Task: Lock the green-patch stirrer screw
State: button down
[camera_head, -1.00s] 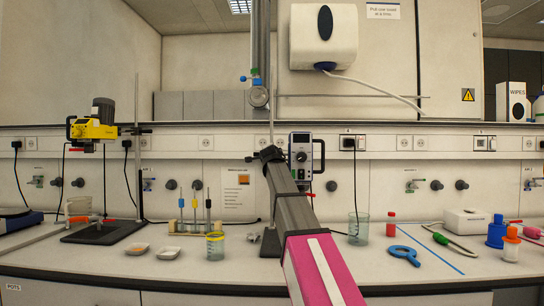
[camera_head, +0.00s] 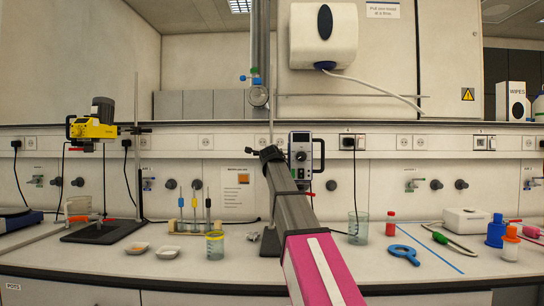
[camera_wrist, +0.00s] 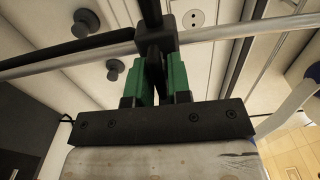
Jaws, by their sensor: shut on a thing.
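In the wrist view my gripper (camera_wrist: 162,68) has green-padded fingers. It is shut on a black screw (camera_wrist: 154,57) at a black clamp block (camera_wrist: 155,40), where metal rods meet. The fingers hide most of the screw, so I cannot tell how tight it is. In the head view a grey-and-black stirrer (camera_head: 300,152) with a dial stands behind the far end of my arm, which hides my gripper there. A yellow stirrer (camera_head: 93,129) hangs on a stand at the left.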

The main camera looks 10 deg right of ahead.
jog(key=c, duration=1.1)
grip_release()
jog(key=s, duration=0.3)
jog(key=s+a, duration=0.1)
jog(key=s, duration=0.3)
jog(key=s+a, duration=0.1)
jog(key=s, duration=0.2)
jog(key=shift+s, duration=0.35)
